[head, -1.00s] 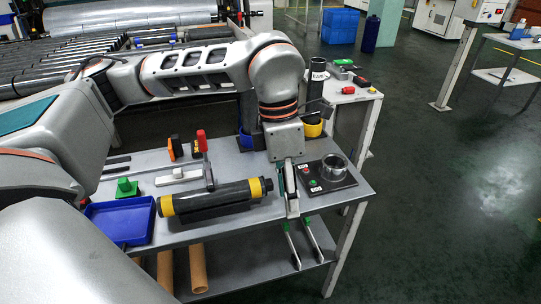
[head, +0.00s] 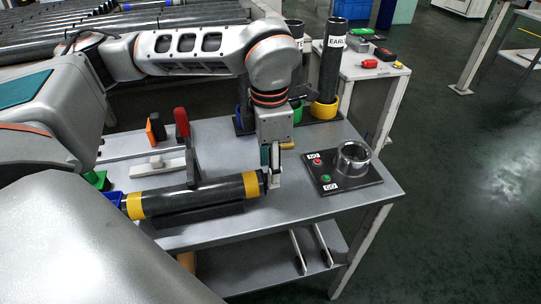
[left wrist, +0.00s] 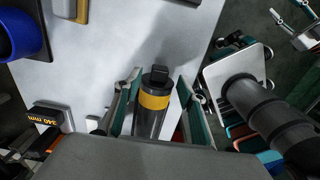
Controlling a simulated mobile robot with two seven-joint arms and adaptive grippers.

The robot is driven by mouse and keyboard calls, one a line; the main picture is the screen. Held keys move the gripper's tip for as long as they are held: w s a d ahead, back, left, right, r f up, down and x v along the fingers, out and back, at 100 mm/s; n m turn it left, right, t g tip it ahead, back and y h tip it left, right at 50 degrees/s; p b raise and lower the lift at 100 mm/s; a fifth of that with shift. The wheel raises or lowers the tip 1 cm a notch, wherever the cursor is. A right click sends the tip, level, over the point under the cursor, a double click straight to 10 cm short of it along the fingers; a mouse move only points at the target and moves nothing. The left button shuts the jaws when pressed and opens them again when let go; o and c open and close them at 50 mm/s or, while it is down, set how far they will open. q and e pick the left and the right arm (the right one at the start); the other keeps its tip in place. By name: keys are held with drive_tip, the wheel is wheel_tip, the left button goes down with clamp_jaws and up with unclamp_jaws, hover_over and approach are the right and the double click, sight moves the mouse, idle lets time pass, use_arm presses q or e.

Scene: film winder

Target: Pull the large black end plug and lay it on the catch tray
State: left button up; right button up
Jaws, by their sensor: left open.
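The black roller with yellow bands (head: 196,197) lies across the table. Its black end plug (left wrist: 160,75) sticks out past the yellow band in the left wrist view, seated in the roller's end. My left gripper (head: 270,181) is at the roller's right end. In the left wrist view, its open teal fingers (left wrist: 157,92) stand on either side of the plug end, with visible gaps. A bit of the blue catch tray (head: 114,198) shows at the left; my arm hides the rest.
A black panel with buttons and a metal ring (head: 352,157) stands right of my gripper. Behind are a yellow cup with a tall black tube (head: 331,65) and a blue cup (left wrist: 18,32). A red-handled clamp (head: 183,123) stands behind the roller.

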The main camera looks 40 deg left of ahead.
use_arm(q)
drive_tip(key=shift+f, duration=2.15)
clamp_jaws()
